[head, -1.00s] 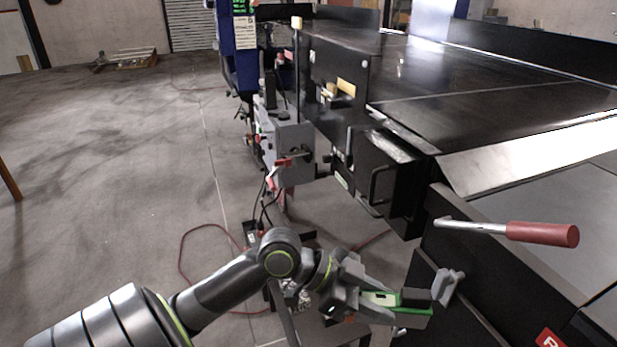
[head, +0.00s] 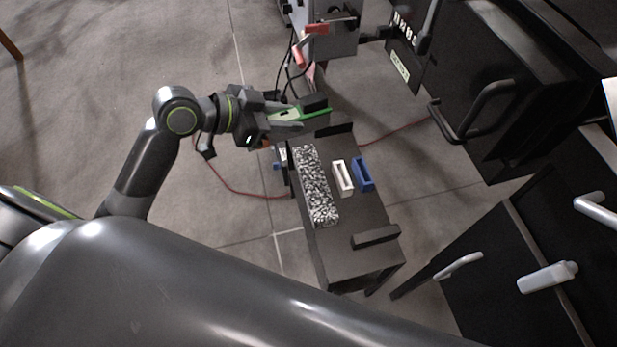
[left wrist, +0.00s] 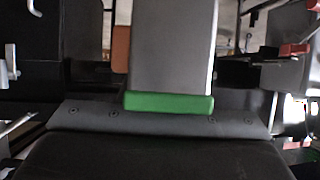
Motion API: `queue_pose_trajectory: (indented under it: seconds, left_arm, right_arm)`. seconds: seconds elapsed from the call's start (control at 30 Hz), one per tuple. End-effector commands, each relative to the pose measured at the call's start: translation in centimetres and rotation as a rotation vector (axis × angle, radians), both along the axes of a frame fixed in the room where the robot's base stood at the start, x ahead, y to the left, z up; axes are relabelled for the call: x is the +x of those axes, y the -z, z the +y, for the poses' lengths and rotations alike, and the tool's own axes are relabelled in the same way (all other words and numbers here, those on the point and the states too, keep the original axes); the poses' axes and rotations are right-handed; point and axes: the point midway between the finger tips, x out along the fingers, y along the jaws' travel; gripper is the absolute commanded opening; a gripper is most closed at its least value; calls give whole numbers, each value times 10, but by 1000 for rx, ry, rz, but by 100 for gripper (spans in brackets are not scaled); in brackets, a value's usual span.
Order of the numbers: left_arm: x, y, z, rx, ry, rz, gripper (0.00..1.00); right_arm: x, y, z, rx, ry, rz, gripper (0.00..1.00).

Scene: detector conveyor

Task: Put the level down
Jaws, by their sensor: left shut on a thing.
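My left gripper (head: 292,117) is shut on the level, a small green bar (head: 322,114) with a dark block at its end. It holds the level in the air over the far left end of a small dark bench (head: 349,256). In the left wrist view the green bar (left wrist: 168,102) shows across the end of a grey piece; the jaws hide part of the level. My right gripper is not in view.
On the bench lie a speckled grey strip (head: 316,187), a white slotted block (head: 342,177) and a blue slotted block (head: 363,174). A raised dark bar (head: 376,236) stands at its near end. Black machine cabinets with handles (head: 478,112) stand right. A red cable (head: 236,189) lies on the floor.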

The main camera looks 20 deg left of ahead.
Motion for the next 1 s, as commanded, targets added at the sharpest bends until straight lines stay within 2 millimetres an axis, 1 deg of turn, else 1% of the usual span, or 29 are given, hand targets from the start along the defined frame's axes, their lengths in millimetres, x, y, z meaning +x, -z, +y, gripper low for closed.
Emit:
queue_pose_trajectory:
  seconds: [0.03, 0.13, 0.3, 0.5, 0.6, 0.7, 0.8, 0.93, 1.0]
  left_arm:
    - [7, 26, -3, -6, -18, -6, 1]
    - [20, 52, -5, -6, -55, -10, 1]
    - [41, 96, -11, -7, -114, -9, 1]
    - [62, 146, -20, -8, -179, 0, 1]
    - [71, 167, -25, -9, -207, 7, 1]
    - [78, 182, -29, -8, -229, 14, 1]
    - [83, 192, -32, -8, -244, 18, 1]
    - [86, 199, -34, -7, -254, 23, 1]
    - [86, 209, -34, -7, -256, 26, 1]
  right_arm:
    - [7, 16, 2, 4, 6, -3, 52]
    - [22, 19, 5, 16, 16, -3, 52]
    - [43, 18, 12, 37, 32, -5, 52]
    - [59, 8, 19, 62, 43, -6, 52]
    - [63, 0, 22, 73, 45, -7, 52]
    - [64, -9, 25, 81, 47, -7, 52]
    - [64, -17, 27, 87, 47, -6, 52]
    - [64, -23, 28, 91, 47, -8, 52]
    - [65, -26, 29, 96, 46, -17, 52]
